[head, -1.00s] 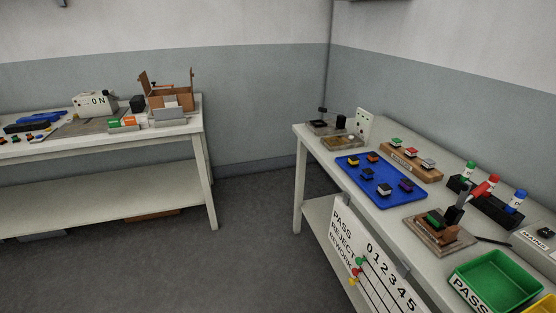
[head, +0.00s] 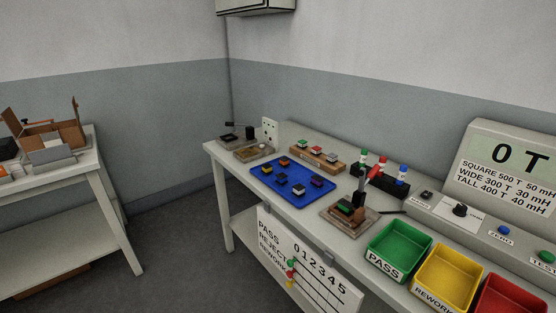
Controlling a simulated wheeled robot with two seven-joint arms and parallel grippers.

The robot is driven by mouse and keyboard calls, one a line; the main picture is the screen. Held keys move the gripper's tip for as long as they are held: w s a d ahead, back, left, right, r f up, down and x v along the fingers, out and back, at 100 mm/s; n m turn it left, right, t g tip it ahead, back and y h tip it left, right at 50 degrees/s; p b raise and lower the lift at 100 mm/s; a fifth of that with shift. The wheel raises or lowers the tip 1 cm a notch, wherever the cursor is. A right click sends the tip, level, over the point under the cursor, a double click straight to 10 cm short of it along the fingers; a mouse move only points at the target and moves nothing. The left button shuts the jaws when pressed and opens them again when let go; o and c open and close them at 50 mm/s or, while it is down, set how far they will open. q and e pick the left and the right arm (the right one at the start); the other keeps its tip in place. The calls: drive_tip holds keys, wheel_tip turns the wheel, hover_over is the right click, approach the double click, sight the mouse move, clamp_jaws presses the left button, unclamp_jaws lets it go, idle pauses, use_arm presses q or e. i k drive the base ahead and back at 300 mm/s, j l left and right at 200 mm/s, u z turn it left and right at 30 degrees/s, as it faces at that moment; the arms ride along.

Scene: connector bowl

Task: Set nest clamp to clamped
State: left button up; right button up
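What looks like the nest clamp (head: 359,198) stands on the right-hand bench, on a brown nest block with a flat base (head: 335,221). It has a dark upright arm and a red-tipped handle (head: 374,172) raised and tilted up to the right. A dark green-topped connector (head: 344,208) appears to sit in the nest at its left. Whether the clamp presses on it cannot be told at this size. Neither of my grippers is in view.
A blue tray (head: 266,180) with several connectors lies left of the nest. Behind it are a wooden rack (head: 327,162) and a black marker stand (head: 396,188). Green (head: 420,236), yellow (head: 473,262) and red bins line the front right. Open floor lies between the benches.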

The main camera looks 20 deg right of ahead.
sight(363, 172)
drive_tip(key=j+z, duration=0.1)
drive_tip(key=z, duration=1.3)
